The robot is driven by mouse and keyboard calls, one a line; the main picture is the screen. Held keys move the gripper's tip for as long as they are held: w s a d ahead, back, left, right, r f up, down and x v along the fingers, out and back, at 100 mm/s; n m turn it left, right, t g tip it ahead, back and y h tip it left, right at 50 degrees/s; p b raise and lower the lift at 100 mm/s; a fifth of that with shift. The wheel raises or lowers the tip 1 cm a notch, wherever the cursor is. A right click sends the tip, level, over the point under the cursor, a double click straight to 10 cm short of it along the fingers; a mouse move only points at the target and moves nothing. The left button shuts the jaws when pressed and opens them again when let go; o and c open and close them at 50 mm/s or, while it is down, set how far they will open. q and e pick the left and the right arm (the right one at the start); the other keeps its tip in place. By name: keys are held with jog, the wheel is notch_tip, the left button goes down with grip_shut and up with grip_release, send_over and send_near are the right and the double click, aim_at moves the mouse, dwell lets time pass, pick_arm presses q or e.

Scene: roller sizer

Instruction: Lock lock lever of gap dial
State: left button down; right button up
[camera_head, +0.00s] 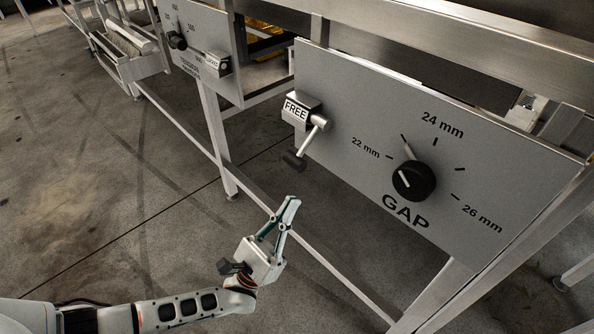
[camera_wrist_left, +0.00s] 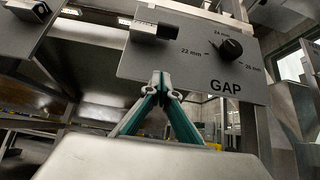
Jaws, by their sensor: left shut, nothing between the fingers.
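The lock lever (camera_head: 306,145) of the gap dial hangs down and to the left from its pivot, with a dark knob at its end. A block above it carries the label FREE (camera_head: 297,110). The black gap dial (camera_head: 414,181) sits on the grey panel (camera_head: 350,90), its white mark near the 22 to 24 mm side. My left gripper (camera_head: 292,203) is shut and empty, below the lever and apart from it. In the left wrist view its fingertips (camera_wrist_left: 160,76) meet below the panel, and the lever's dark end (camera_wrist_left: 165,31) shows above them. My right gripper is in neither view.
A second panel (camera_head: 205,45) with a small black dial and a block labelled LOCKED (camera_head: 212,62) stands at the upper left. Steel frame legs (camera_head: 215,140) and a low rail run below the panels. The floor at the left is clear.

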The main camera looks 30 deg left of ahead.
aim_at(299, 172)
pick_arm(q)
jog(key=shift+r, duration=0.15)
jog(key=p+x, duration=0.1)
jog(key=x, duration=0.9)
jog(key=shift+w+d+r, duration=0.1)
jog(key=shift+w+r, duration=0.1)
jog(key=s, duration=0.1)
jog(key=s+a, duration=0.1)
jog(key=shift+s+r, duration=0.25)
jog(key=shift+s, duration=0.05)
jog(key=shift+s+a+r, duration=0.15)
jog(key=shift+s+a, duration=0.05)
jog(key=shift+s, duration=0.4)
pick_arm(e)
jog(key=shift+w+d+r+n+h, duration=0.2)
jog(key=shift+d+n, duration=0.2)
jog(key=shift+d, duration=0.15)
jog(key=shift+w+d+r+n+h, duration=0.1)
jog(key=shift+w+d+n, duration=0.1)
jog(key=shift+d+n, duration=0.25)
